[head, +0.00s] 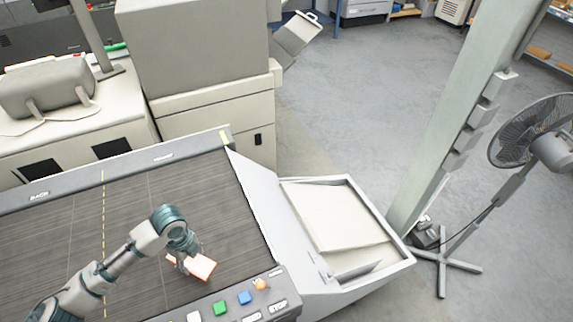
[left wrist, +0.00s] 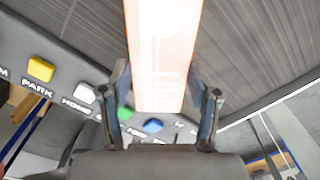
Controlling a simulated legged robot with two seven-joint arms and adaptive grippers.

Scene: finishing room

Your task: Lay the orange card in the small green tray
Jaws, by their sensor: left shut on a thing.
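The orange card (head: 202,267) is pale with orange edges in the head view. My left gripper (head: 186,261) is shut on it above the dark ribbed bed of the machine. In the left wrist view the card (left wrist: 165,45) stretches away from between the two fingers of my left gripper (left wrist: 160,95), its face washed out by glare. I cannot make out a small green tray in either view. My right gripper is not in view.
A panel with green (head: 220,308), blue (head: 245,297) and orange (head: 260,284) buttons lines the bed's front edge. A pale bin (head: 402,262) stands right of the bed. A post (head: 450,150) and a fan (head: 530,130) stand further right. The grey floor behind is mostly clear.

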